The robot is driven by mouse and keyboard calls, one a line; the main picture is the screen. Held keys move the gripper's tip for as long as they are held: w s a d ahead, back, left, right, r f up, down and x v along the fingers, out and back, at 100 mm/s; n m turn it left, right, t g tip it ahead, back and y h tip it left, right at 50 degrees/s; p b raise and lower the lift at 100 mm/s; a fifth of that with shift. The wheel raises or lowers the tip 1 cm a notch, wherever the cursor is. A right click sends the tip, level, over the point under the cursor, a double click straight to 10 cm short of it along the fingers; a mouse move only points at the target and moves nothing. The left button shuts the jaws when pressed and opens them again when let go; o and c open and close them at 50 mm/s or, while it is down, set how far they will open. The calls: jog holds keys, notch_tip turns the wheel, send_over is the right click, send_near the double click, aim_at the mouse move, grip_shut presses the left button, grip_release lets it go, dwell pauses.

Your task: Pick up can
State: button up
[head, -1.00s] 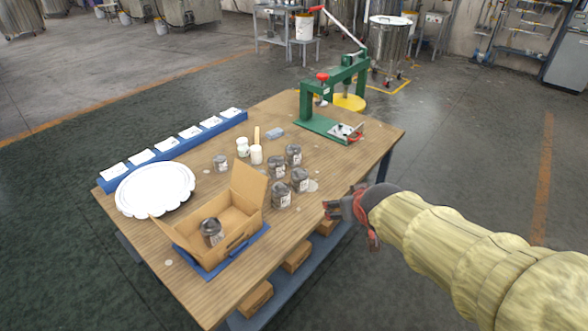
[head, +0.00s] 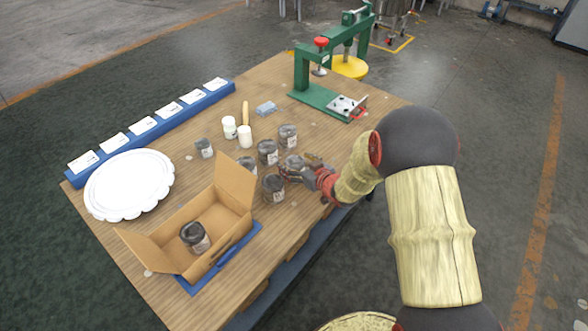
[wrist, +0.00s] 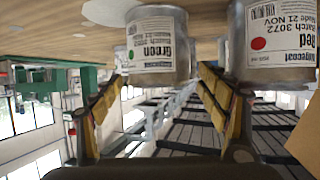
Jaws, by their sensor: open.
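Several grey-lidded cans stand in a group on the wooden table, such as a nearer can (head: 274,188) and another can (head: 268,152). My gripper (head: 300,170) is open at the group's right side and partly hides a can there. The wrist view appears upside down. In it, a can labelled Green (wrist: 157,45) stands ahead, between the lines of my open fingers (wrist: 160,90). A can labelled Red with a red dot (wrist: 270,42) is close by the right finger. Nothing is held.
An open cardboard box (head: 160,247) holds one can (head: 194,237). A white scalloped plate (head: 128,185), white bottles (head: 245,137), a blue card strip (head: 153,128) and a green press (head: 318,97) share the table (head: 205,180). Neighbouring cans stand close together.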

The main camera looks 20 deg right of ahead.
aim_at(289, 158)
jog(key=b+x, duration=0.1)
jog(key=x, duration=0.1)
jog(key=b+x, duration=0.1)
jog(key=x, duration=0.1)
jog(key=shift+w+f, duration=0.15)
jog(key=shift+f, duration=0.25)
jog(key=shift+w+a, duration=0.1)
jog(key=shift+w, duration=0.2)
jog(key=c, duration=0.4)
jog(key=c, duration=1.3)
